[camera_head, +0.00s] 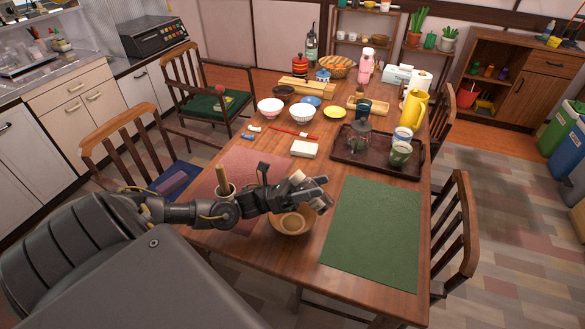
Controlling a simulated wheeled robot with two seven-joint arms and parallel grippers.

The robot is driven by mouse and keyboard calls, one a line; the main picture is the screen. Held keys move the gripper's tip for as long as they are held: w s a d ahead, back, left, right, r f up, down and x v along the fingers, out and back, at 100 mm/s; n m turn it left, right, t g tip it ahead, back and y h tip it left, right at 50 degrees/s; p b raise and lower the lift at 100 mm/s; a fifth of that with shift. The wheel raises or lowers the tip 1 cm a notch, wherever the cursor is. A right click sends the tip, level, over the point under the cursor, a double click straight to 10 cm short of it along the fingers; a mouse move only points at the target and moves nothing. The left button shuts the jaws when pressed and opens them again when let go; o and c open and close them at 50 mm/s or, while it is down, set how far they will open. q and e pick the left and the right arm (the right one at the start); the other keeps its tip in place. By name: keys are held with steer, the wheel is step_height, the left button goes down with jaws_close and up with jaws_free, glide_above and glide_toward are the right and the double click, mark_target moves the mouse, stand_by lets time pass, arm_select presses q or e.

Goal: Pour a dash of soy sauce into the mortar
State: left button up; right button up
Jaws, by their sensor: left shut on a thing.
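A brown bowl that looks like the mortar (288,224) stands on the wooden table, between the pink mat and the green mat. My left gripper (318,191) is above the mortar, partly covering its far rim. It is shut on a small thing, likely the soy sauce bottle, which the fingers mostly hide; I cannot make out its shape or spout. No poured liquid can be made out. My right gripper is not in view.
The green mat (372,235) on the right is clear. A cup with a brown stick (224,188) stands close behind my left forearm. A dark tray (345,154) holds a glass teapot and cups. Bowls and dishes fill the far table, and chairs surround it.

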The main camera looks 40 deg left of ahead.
arm_select(q)
steer(key=shift+r+n+t+h, duration=0.5)
steer(key=shift+r+n+t, duration=0.25)
steer(key=shift+r, duration=0.65)
stand_by(1.7)
steer(key=shift+a+f, duration=0.1)
